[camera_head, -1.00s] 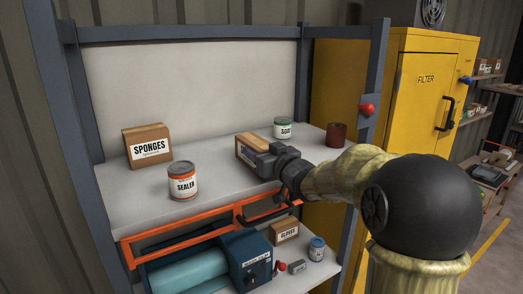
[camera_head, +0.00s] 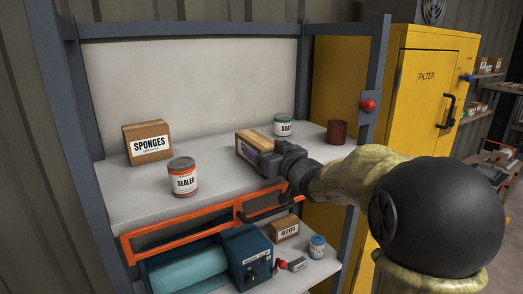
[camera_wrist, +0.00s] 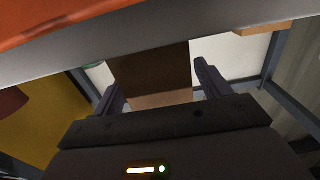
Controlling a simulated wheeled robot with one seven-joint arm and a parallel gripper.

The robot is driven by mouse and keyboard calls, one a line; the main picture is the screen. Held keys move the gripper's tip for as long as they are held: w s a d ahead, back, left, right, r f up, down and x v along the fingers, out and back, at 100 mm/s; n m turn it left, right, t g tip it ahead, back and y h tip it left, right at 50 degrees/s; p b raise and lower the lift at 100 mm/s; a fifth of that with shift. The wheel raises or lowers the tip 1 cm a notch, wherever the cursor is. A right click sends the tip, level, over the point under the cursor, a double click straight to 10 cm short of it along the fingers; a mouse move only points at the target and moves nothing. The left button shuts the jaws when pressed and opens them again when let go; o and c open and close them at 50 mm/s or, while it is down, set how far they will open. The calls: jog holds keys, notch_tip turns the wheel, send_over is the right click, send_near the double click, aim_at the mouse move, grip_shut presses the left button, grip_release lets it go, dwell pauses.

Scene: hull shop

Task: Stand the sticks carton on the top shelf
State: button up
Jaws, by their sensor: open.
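The brown carton (camera_head: 254,141), which I take for the sticks carton, stands on the white top shelf (camera_head: 205,205) right of the middle; most of its label is hidden by my gripper. My gripper (camera_head: 252,152) is at its near end. In the wrist view, tilted nearly upside down, the carton (camera_wrist: 155,75) sits between the two spread fingers of my gripper (camera_wrist: 160,80), with a gap showing on each side. The carton's base meets the shelf in that view.
The top shelf also holds a sponges carton (camera_head: 148,143), a sealer can (camera_head: 183,178), a soap can (camera_head: 283,125) and a dark red can (camera_head: 336,133). An orange rail (camera_head: 180,226) runs along the front. A gloves carton (camera_head: 285,230) and a teal machine (camera_head: 247,257) are below.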

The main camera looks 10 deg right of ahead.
jog(key=b+v, duration=0.2)
jog(key=v, duration=0.7)
jog(key=shift+s, duration=0.3)
